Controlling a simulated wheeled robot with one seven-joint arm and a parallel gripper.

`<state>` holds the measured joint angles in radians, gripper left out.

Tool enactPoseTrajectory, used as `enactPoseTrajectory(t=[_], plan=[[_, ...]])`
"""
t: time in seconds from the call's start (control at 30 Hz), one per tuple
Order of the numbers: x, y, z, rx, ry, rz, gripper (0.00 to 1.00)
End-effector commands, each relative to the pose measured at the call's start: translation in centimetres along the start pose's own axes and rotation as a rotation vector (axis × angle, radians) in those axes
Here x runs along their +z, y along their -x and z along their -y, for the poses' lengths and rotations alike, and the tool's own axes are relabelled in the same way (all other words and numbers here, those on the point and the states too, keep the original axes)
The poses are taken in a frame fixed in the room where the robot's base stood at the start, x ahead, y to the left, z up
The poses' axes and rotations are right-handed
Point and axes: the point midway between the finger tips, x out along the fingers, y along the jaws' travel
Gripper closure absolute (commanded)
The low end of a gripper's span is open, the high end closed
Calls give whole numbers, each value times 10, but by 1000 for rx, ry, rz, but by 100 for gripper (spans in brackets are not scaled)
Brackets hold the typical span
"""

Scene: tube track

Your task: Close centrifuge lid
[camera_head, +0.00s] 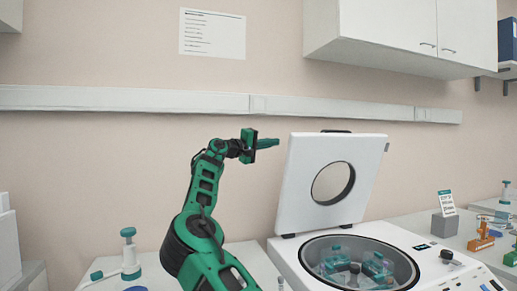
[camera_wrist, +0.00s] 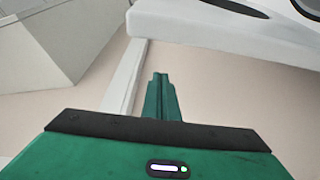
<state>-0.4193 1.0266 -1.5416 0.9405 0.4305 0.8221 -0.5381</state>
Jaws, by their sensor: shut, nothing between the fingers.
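The centrifuge (camera_head: 433,250) is a white machine with a round open bowl and a rotor with teal tube holders inside. Its lid (camera_head: 301,184) stands upright at the back, open, with a round window in it. My gripper (camera_head: 277,142) is shut and empty, just left of the lid's upper edge in the head view and pointing right. In the wrist view my shut fingers (camera_wrist: 160,97) are at the centre. A white slab with a dark recess (camera_wrist: 225,22), which looks like the lid, crosses the top right; whether the fingers touch it I cannot tell.
White wall cabinets (camera_head: 400,30) hang above the lid, and a rail (camera_head: 120,98) runs along the wall. A teal and white pipette stand (camera_head: 130,255) is on the left bench. A grey block with a label (camera_head: 445,225) and orange racks stand at right.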

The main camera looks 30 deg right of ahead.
Motion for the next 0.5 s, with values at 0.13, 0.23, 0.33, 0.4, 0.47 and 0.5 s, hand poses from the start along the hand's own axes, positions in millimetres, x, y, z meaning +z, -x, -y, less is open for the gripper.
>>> enactPoseTrajectory(t=[0.13,0.23,0.33,0.4,0.47,0.5], plan=[[1,-21,-1,2,-1,2,100],[3,-27,0,0,-1,1,100],[9,-24,0,-1,-1,2,100],[14,-23,0,-1,0,3,100],[18,-21,0,-1,0,3,100],[21,-20,0,-1,0,3,100]])
